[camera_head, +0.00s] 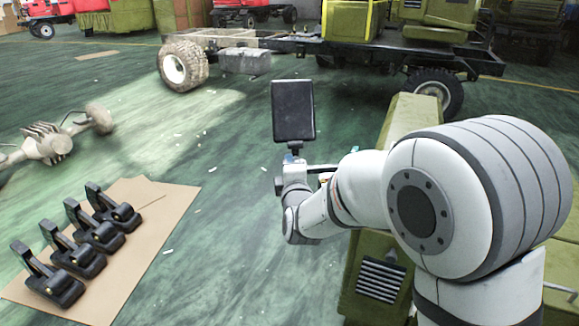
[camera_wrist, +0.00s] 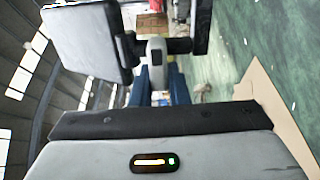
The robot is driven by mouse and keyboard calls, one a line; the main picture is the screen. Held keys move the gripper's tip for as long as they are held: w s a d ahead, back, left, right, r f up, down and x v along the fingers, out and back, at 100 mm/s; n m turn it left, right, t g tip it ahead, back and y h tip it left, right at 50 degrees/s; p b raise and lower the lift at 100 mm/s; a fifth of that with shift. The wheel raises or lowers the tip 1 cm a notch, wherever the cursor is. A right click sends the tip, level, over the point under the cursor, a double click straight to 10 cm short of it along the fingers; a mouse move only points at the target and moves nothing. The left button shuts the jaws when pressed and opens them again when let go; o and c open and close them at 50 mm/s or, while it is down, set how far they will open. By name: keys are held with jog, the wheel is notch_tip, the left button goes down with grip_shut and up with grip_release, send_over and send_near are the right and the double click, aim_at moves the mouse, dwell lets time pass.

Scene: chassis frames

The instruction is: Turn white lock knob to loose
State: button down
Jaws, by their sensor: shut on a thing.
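A white, rounded piece that looks like the lock knob (camera_wrist: 157,52) sits between the blue fingers of my gripper (camera_wrist: 158,82) in the wrist view. My gripper is shut on it. Next to it is a black flat panel (camera_wrist: 86,42) on a dark stem, which also stands upright above my gripper (camera_head: 292,160) in the head view (camera_head: 293,110). In the head view the knob is too small to tell apart from the fingers. No mark shows whether the knob is tight or loose.
Several black pedal-like parts (camera_head: 97,233) lie on a brown cardboard sheet (camera_head: 150,238) at left. An axle part (camera_head: 52,143) lies beyond. A truck chassis (camera_head: 300,45) stands behind. Olive-green bodywork (camera_head: 408,112) is close beside my arm. Green floor left of my gripper is mostly clear.

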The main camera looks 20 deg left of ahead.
jog(key=c, duration=1.4)
grip_release()
jog(key=v, duration=0.7)
jog(key=shift+s+d, duration=0.2)
jog(key=shift+s, duration=0.15)
